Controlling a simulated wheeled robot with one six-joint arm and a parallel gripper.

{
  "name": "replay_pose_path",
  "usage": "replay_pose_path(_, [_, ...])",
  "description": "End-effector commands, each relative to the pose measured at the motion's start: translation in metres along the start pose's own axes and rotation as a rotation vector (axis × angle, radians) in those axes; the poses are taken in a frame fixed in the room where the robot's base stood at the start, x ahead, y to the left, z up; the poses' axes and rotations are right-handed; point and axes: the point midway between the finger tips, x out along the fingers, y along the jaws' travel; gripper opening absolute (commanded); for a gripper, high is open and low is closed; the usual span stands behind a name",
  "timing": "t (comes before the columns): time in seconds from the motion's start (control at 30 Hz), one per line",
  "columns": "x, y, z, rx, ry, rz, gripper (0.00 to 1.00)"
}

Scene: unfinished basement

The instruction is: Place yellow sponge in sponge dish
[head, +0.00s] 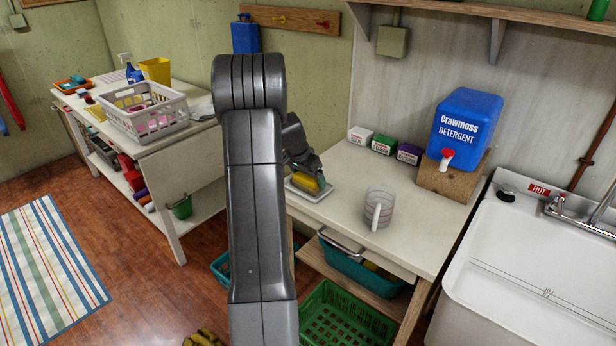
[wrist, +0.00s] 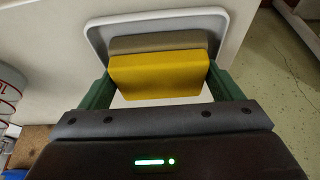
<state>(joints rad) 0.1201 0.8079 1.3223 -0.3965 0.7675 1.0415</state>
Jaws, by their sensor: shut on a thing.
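The yellow sponge (head: 306,184) is held between the green fingers of my gripper (head: 304,177). In the wrist view the sponge (wrist: 158,75) shows a yellow body with a grey-brown layer on its far side. My gripper (wrist: 163,80) is shut on it, with a finger at each end. The white, shallow sponge dish (head: 294,190) lies on the workbench directly under the sponge; its rim (wrist: 101,37) surrounds the sponge on the far side and both sides in the wrist view. I cannot tell whether the sponge touches the dish floor. My arm hides part of the bench.
A clear measuring jug (head: 379,207) stands to the right of the dish. Several small boxes (head: 384,144) and the blue detergent container (head: 463,127) are behind. A white sink (head: 530,270) is at right. A green crate (head: 345,318) sits on the floor below.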

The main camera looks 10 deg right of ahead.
Motion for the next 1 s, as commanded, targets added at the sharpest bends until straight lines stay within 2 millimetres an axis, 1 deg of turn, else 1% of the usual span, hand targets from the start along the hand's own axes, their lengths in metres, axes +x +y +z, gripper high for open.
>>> replay_pose_path(0.03, [0.003, 0.000, 0.001, 0.000, 0.000, 0.000, 0.60])
replay_pose_path(0.07, [0.001, 0.000, 0.001, 0.000, 0.000, 0.000, 0.91])
replay_pose_path(0.1, [0.001, 0.000, 0.001, 0.000, 0.000, 0.000, 0.99])
replay_pose_path(0.33, [0.001, 0.000, 0.000, 0.000, 0.000, 0.000, 1.00])
replay_pose_path(0.47, [-0.005, -0.001, -0.001, 0.000, 0.001, -0.001, 1.00])
replay_pose_path(0.57, [-0.020, -0.001, -0.001, -0.001, 0.003, -0.002, 1.00])
replay_pose_path(0.8, [-0.072, -0.001, -0.001, 0.000, 0.003, -0.003, 1.00])
replay_pose_path(0.9, [-0.092, -0.001, -0.001, 0.001, 0.003, -0.002, 1.00])
replay_pose_path(1.0, [-0.106, 0.000, -0.001, 0.001, 0.002, 0.000, 1.00])
